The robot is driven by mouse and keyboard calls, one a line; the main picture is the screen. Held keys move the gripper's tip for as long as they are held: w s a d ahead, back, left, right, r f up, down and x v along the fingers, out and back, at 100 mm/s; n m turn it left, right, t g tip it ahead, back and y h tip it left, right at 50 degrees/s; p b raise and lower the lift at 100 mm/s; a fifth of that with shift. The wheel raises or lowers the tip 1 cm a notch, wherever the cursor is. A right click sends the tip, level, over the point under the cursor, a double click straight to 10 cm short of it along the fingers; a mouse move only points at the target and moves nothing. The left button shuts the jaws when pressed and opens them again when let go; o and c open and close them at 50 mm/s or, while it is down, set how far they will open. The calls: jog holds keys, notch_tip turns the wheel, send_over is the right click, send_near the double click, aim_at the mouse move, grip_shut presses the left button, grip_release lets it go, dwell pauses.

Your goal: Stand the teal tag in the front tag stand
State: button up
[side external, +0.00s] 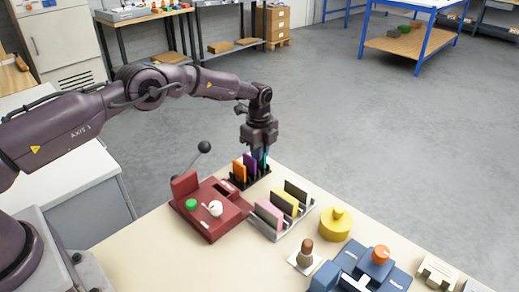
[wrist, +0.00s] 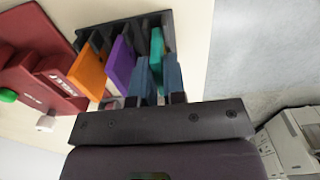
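The teal tag (wrist: 156,48) stands at one end of the black tag stand (wrist: 124,30), beside a purple tag (wrist: 120,62) and an orange tag (wrist: 88,72). My gripper (wrist: 157,76) points down over that end, with one blue finger on each side of the teal tag. I cannot tell whether the fingers touch it. In the side view my gripper (side external: 259,164) largely hides the teal tag.
A dark red device (side external: 209,216) with a black-knobbed lever (side external: 204,147) stands left of both stands. A yellow round object (side external: 335,224), a brown-topped stamp (side external: 306,252) and a blue machine (side external: 355,278) stand to the right. The table's far edge is close behind the black stand.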

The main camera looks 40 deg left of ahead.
jog(key=shift+r, duration=0.1)
notch_tip(320, 180, up, 11)
jog(key=shift+f, duration=0.1)
dwell(1.2)
